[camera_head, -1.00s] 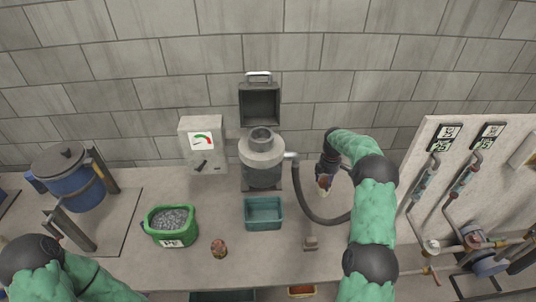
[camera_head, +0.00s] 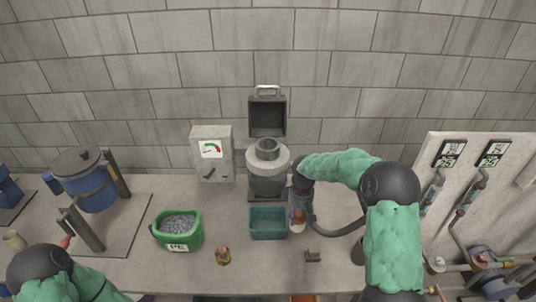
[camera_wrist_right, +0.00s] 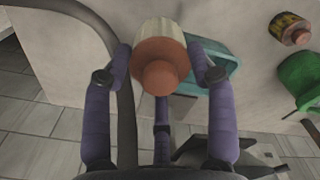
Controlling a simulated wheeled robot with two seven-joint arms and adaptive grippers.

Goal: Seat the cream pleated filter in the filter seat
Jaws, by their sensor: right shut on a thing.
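The cream pleated filter (camera_head: 298,224) with an orange-brown end cap is in my right gripper (camera_head: 299,212), just right of the teal tray and above the bench. In the right wrist view the filter (camera_wrist_right: 158,30) sits between the two purple fingers of the gripper (camera_wrist_right: 160,52), its cap facing the camera. A grey canister (camera_head: 267,182) with a round collar on top stands at the back middle, its dark square lid (camera_head: 267,118) raised behind it. It looks like the housing of the filter seat; its inside is hard to see. My left gripper is out of view.
A teal tray (camera_head: 268,236) stands in front of the canister. A green bucket of grey pellets (camera_head: 178,242) and a small patterned can (camera_head: 223,255) are to the left. A dark hose (camera_head: 340,232) curves right of the canister. A small block (camera_head: 313,256) lies at the front.

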